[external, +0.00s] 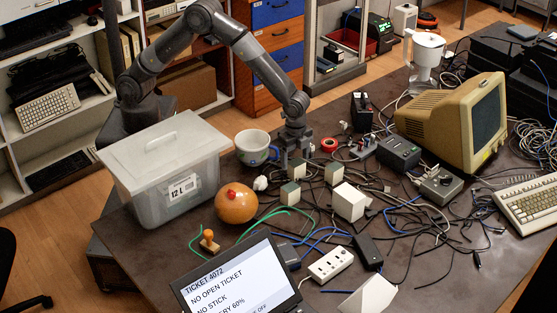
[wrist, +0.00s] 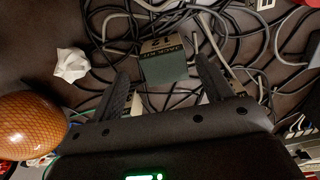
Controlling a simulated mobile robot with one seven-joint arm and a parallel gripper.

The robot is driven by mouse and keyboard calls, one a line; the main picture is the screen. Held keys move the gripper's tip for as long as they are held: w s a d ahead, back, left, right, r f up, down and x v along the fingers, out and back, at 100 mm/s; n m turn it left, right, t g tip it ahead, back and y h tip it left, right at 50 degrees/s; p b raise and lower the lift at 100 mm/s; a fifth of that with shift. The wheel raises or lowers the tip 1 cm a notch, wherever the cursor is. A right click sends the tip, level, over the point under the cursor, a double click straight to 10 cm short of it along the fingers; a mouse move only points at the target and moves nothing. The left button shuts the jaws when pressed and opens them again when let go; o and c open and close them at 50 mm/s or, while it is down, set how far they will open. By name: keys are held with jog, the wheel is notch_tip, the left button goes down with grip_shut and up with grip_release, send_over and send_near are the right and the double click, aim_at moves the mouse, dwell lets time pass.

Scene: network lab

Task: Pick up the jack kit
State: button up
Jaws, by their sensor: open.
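The jack kit (wrist: 165,62) is a small box with a grey-green side and a tan strip lettered "JACK KIT". In the wrist view it lies between the two dark fingers of my gripper (wrist: 162,70), with gaps on both sides. My gripper is open and empty. In the external view my gripper (external: 295,157) points down over the cluttered table, just above a small grey-green and pale box (external: 297,170). Its lettering cannot be read there, and the fingers partly cover it. Two similar small boxes (external: 290,194) (external: 334,173) stand close by.
Tangled cables surround the boxes. A lidded plastic bin (external: 150,190) stands left, a beige monitor (external: 440,120) right, a ticket screen (external: 235,285) in front.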

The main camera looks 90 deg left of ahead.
aim_at(297, 162)
jog(key=f, duration=0.5)
jog(key=shift+w+a+f, duration=0.1)
jog(key=shift+w, duration=0.15)
jog(key=shift+c, duration=0.4)
jog(key=c, duration=1)
jog(key=shift+c, duration=0.2)
